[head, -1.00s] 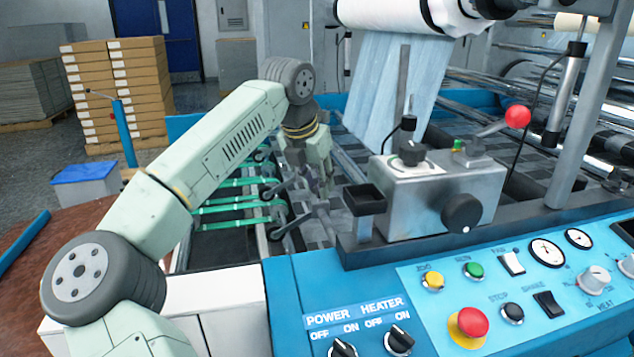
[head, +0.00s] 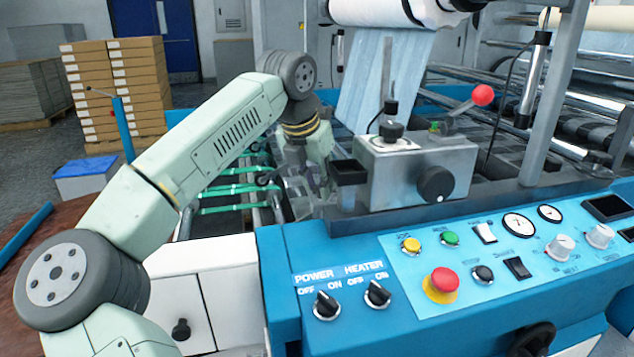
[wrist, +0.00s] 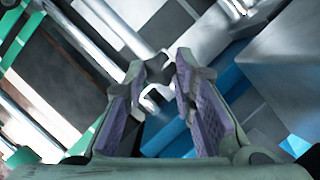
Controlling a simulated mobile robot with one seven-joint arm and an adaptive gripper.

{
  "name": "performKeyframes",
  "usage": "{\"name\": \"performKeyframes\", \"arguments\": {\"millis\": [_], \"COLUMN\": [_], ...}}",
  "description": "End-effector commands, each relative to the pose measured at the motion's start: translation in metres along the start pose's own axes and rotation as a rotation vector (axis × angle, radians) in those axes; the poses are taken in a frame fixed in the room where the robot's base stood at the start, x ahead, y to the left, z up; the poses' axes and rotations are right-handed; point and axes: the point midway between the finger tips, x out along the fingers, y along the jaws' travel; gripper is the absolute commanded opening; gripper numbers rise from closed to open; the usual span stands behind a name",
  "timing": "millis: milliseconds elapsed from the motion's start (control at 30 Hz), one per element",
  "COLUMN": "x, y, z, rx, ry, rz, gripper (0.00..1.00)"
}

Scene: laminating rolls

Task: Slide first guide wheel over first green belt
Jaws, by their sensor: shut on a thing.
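My gripper (head: 318,178) reaches down into the machine beside the metal control box. The wheel itself is mostly hidden. Green belts (head: 235,209) run across to the left of my gripper; one also shows in the wrist view (wrist: 88,138), left of the fingers. Another dark guide wheel (head: 266,178) sits at the belts' right ends. I cannot tell which belt the held part lines up with.
The metal control box (head: 412,172) with a red-knobbed lever (head: 482,95) stands close right of my gripper. The blue control panel (head: 470,262) is in front. Metal rods cross below the fingers. Stacked boxes (head: 115,92) stand far back left.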

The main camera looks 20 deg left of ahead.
Motion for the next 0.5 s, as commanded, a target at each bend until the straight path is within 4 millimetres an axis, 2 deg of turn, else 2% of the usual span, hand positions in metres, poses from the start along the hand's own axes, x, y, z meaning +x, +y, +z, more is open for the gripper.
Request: {"name": "performKeyframes", "arguments": {"millis": [33, 67, 333, 500], "x": [0.0000, 0.0000, 0.0002, 0.0002], "y": [-0.0005, -0.0005, 0.0002, 0.0004], "z": [0.0003, 0.0004, 0.0004, 0.0003], "rx": [0.001, 0.001, 0.000, 0.000], "ry": [0.000, 0.000, 0.000, 0.000], "rz": [0.000, 0.000, 0.001, 0.001], "gripper": [0.00, 0.26, 0.44, 0.45]}}
